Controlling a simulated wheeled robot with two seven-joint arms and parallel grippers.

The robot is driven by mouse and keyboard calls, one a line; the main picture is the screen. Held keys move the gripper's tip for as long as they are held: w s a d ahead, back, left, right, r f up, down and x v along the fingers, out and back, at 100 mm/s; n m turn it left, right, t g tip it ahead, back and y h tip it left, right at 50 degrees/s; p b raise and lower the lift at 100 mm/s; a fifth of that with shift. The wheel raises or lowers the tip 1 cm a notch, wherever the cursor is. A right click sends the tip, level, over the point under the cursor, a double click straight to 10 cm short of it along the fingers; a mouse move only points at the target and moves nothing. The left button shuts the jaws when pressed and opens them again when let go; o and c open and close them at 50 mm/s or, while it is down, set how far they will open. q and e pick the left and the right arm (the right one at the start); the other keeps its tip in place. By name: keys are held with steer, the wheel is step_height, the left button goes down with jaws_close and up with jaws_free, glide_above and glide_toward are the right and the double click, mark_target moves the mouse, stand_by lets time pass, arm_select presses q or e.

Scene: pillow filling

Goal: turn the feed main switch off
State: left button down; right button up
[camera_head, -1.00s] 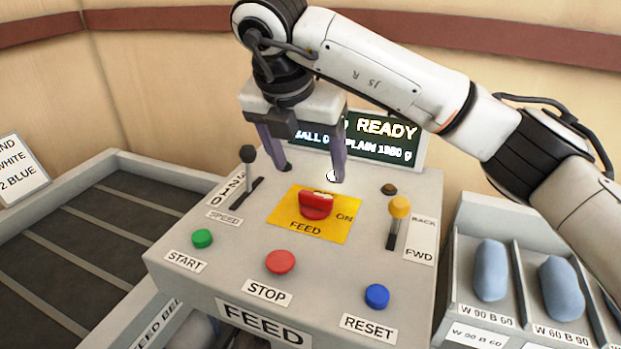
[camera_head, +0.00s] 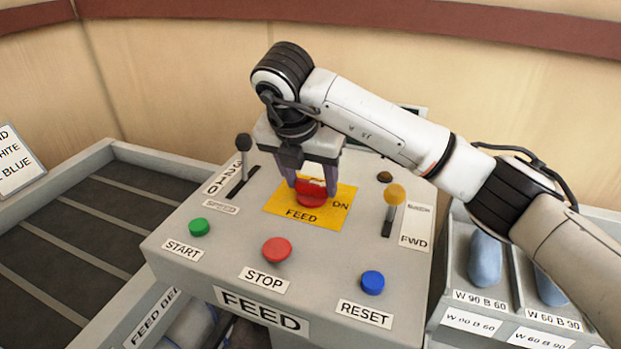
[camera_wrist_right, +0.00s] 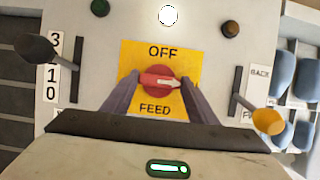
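The feed main switch (camera_head: 311,193) is a red rotary knob on a yellow plate (camera_head: 283,206) on the grey panel. In the right wrist view, the red knob (camera_wrist_right: 157,82) has its pale pointer turned right, away from the OFF mark at the top of the plate. The ON mark shows right of the knob in the head view; in the wrist view it is hidden. My left gripper is not in view.
A black-knobbed speed lever (camera_head: 243,150) stands left of the plate, a yellow-knobbed lever (camera_head: 394,195) right. Green start (camera_head: 199,227), red stop (camera_head: 277,249) and blue reset (camera_head: 372,282) buttons lie in front. A dark conveyor (camera_head: 90,230) is at left, bins of blue rolls (camera_head: 485,258) at right.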

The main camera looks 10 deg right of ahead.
steer(key=c, duration=0.4)
